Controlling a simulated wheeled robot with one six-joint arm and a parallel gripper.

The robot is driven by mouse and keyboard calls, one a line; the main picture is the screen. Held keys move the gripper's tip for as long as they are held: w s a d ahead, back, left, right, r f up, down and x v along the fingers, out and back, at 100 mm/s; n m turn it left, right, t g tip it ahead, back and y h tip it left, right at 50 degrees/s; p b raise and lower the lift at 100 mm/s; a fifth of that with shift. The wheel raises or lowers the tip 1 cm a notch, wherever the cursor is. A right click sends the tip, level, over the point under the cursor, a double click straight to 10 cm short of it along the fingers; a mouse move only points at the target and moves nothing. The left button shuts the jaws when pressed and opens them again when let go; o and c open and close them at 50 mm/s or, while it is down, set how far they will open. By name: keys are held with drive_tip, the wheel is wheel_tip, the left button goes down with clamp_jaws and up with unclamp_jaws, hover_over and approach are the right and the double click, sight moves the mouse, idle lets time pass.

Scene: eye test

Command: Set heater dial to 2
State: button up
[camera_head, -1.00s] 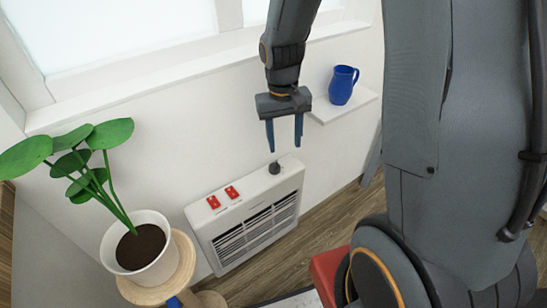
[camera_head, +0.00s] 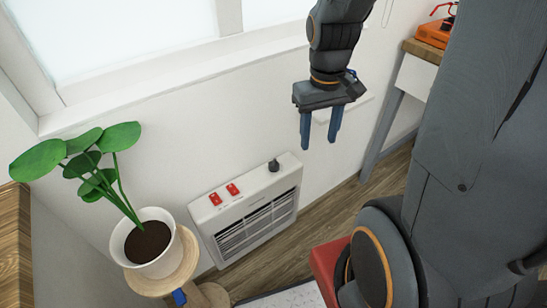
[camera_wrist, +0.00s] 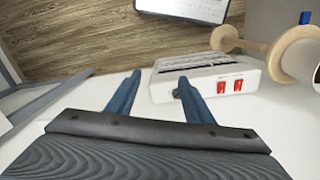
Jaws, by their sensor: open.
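The white heater (camera_head: 252,222) stands low against the wall. Its dark dial (camera_head: 273,165) is at the right end of the top, with two red switches (camera_head: 224,195) to the left. The dial's setting is too small to read. My gripper (camera_head: 319,142) is open and empty, pointing down, to the right of the dial and apart from it in the head view. In the wrist view, the heater (camera_wrist: 205,78) lies beyond the right finger of my gripper (camera_wrist: 159,76); the dial is mostly hidden by that finger.
A potted plant (camera_head: 148,245) on a wooden stand (camera_head: 187,262) is left of the heater. A table with an orange object (camera_head: 433,35) is at upper right. A red box (camera_head: 326,262) is near my base.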

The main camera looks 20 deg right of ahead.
drive_tip(key=w+a+f+n+p, duration=0.35)
drive_tip(key=w+n+p, duration=0.2)
drive_tip(key=w, duration=0.25)
drive_tip(key=n+p, duration=0.4)
drive_tip(key=p, duration=0.1)
hover_over(273, 162)
drive_tip(key=shift+m, duration=0.25)
drive_tip(key=f, duration=0.7)
drive_tip(key=shift+s+f, duration=0.25)
drive_tip(key=shift+f, duration=0.05)
drive_tip(key=shift+w+a+f+t, duration=0.1)
drive_tip(key=shift+a+f+t, duration=0.2)
drive_tip(key=shift+f, duration=0.2)
drive_tip(key=shift+w+d+f+p, duration=0.15)
drive_tip(key=shift+f+p, duration=0.25)
drive_tip(key=shift+f, duration=1.55)
drive_tip(key=shift+w+d+f+p, duration=0.1)
drive_tip(key=shift+f+p, duration=0.25)
drive_tip(key=shift+f, duration=1.55)
drive_tip(key=shift+c, duration=0.5)
drive_tip(key=c, duration=0.9)
